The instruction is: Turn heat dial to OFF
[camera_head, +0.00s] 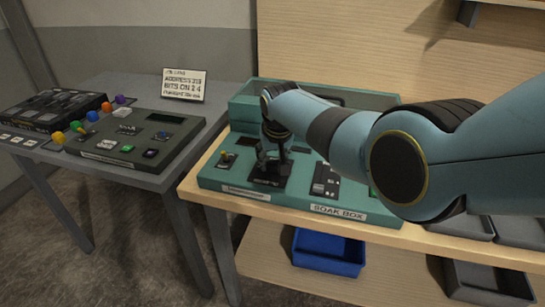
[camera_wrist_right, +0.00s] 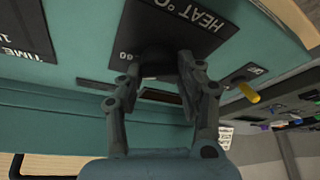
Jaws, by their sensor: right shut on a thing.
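The teal soak box console (camera_head: 215,180) stands on the wooden bench, with a "SOAK BOX" label on its front. Its black heat plate (camera_head: 268,181) lies under my right gripper (camera_head: 272,160). In the right wrist view the plate (camera_wrist_right: 205,22) reads "HEAT °C" with a "60" mark, upside down. The dark heat dial (camera_wrist_right: 163,58) sits between the fingers of my right gripper (camera_wrist_right: 157,80), which is shut on it. The dial's pointer and the OFF mark are hidden or too dark to read. My left gripper is in neither view.
A yellow-tipped toggle (camera_head: 224,154) stands left of the heat plate, close to the gripper. A black switch panel (camera_head: 326,180) is on its right. A grey side table (camera_head: 150,178) holds another console with coloured knobs. A blue bin (camera_head: 328,252) sits below.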

